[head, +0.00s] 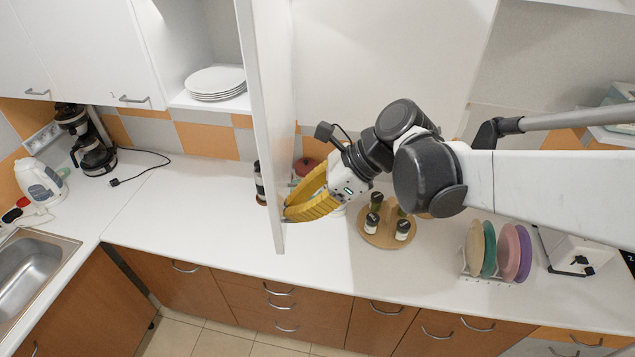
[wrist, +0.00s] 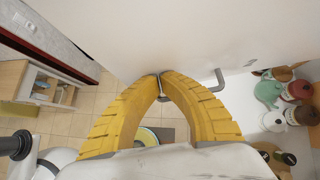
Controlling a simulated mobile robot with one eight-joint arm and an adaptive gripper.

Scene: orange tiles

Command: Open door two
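A white cupboard door (head: 268,120) stands swung out, seen nearly edge-on in the head view, beside an open cupboard. Its pale face (wrist: 150,35) fills the upper middle of the wrist view, with a grey handle (wrist: 219,80) to the right of my fingers. My gripper (head: 287,212) has yellow fingers and is on the right side of this door, close to its lower front edge. In the wrist view the fingertips (wrist: 160,75) meet, with nothing clearly between them. Whether they touch the door is unclear.
The open cupboard holds stacked white plates (head: 216,82). Below, the white counter (head: 190,210) carries a wooden tray (head: 372,236) with jars, a rack of coloured plates (head: 497,250), a coffee maker (head: 93,155) and a kettle (head: 42,182). The counter's middle left is clear.

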